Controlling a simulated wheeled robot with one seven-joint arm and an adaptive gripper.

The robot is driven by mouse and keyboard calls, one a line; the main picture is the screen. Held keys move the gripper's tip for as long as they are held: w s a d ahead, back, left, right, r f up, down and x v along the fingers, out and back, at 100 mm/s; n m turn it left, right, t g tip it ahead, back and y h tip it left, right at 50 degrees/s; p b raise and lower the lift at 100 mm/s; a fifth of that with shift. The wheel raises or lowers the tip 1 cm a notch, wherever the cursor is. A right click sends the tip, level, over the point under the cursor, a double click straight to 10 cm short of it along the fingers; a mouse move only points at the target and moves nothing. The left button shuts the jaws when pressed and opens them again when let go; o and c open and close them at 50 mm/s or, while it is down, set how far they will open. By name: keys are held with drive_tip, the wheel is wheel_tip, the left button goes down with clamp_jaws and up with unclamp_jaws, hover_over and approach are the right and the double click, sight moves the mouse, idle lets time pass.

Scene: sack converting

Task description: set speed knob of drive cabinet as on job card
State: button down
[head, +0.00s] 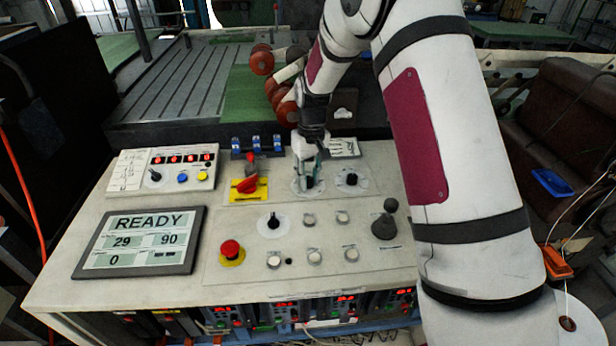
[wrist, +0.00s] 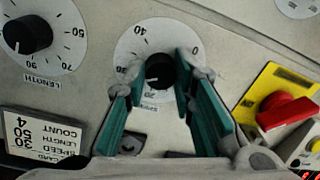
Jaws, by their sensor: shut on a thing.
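The speed knob (wrist: 161,70) is black on a round white dial (wrist: 140,40) with printed numbers, partly hidden by my fingers. Its white mark points to the lower left in the wrist view; the exact value there is hard to read. My gripper (wrist: 158,74) has its green-padded fingers on both sides of the knob, shut on it. In the head view my gripper (head: 309,181) reaches down to the panel of the drive cabinet (head: 190,275). The job card (wrist: 45,138) appears upside down in the wrist view and seems to read speed 30, length 50, count 4.
The length knob (wrist: 28,35) is beside the speed dial. A red switch on a yellow plate (wrist: 285,108) is on the other side. The head view shows a READY screen (head: 140,241), a red stop button (head: 231,250) and a dark joystick (head: 385,226).

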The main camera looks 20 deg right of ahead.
sight(310, 178)
drive_tip(key=shift+m, duration=0.5)
idle(0.3)
drive_tip(key=c, duration=1.3)
unclamp_jaws()
drive_tip(key=shift+c, duration=0.2)
wheel_tip(310, 178, up, 12)
drive_tip(key=shift+d, duration=0.25)
